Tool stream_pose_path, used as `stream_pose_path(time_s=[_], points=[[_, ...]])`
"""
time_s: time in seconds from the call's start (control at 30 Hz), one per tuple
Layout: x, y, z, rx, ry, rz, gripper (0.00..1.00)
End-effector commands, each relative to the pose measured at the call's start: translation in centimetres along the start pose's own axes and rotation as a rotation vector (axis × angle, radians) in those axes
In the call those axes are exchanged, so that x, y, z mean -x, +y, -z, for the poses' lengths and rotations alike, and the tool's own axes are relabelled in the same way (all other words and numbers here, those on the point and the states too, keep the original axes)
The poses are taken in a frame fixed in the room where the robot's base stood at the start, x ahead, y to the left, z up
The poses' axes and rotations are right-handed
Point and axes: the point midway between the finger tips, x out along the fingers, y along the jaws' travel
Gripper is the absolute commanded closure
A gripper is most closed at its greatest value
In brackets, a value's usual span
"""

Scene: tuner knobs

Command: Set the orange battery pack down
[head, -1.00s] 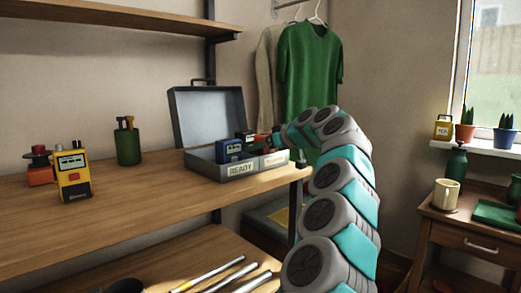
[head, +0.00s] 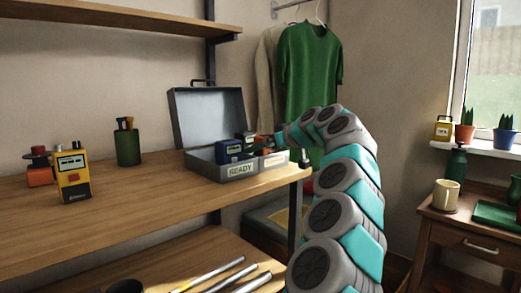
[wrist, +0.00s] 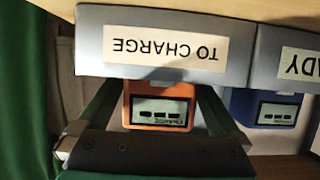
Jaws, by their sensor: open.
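The orange battery pack (wrist: 158,118) shows its display face in the wrist view, upside down in that picture. It stands behind the case wall labelled TO CHARGE, which hides part of it. My gripper (wrist: 155,92) is open, with one green finger on each side of the pack. Small gaps seem to show beside it. The grey case (head: 205,172) stands open at the shelf's right end, its lid (head: 208,115) up. In the head view my gripper reaches into its right part, where the orange pack is hard to make out.
A blue pack (head: 228,148) sits in the READY part, also seen in the wrist view (wrist: 240,105). A yellow device (head: 73,175), a red-orange item (head: 40,170) and a green cup (head: 128,146) stand on the wooden shelf (head: 150,205). Its middle is clear.

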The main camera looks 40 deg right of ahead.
Motion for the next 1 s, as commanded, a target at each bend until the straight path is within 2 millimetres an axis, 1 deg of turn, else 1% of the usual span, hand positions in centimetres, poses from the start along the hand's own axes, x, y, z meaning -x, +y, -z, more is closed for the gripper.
stream_pose_path(time_s=[0.17, 0.4, 0.5, 0.6, 0.7, 0.93, 1.0], points=[[3.0, 0.0, 0.0, 0.001, 0.004, 0.0, 0.0], [8.1, 0.0, 0.1, 0.002, 0.006, -0.002, 0.0], [9.7, 0.0, 0.1, 0.002, 0.003, -0.001, 0.0], [10.6, 0.0, 0.1, 0.002, 0.002, -0.002, 0.0], [10.9, 0.0, 0.0, 0.002, 0.001, -0.002, 0.0], [10.8, 0.0, 0.0, 0.002, 0.001, -0.001, 0.0], [10.7, -0.5, 0.1, 0.003, -0.003, 0.007, 0.0]])
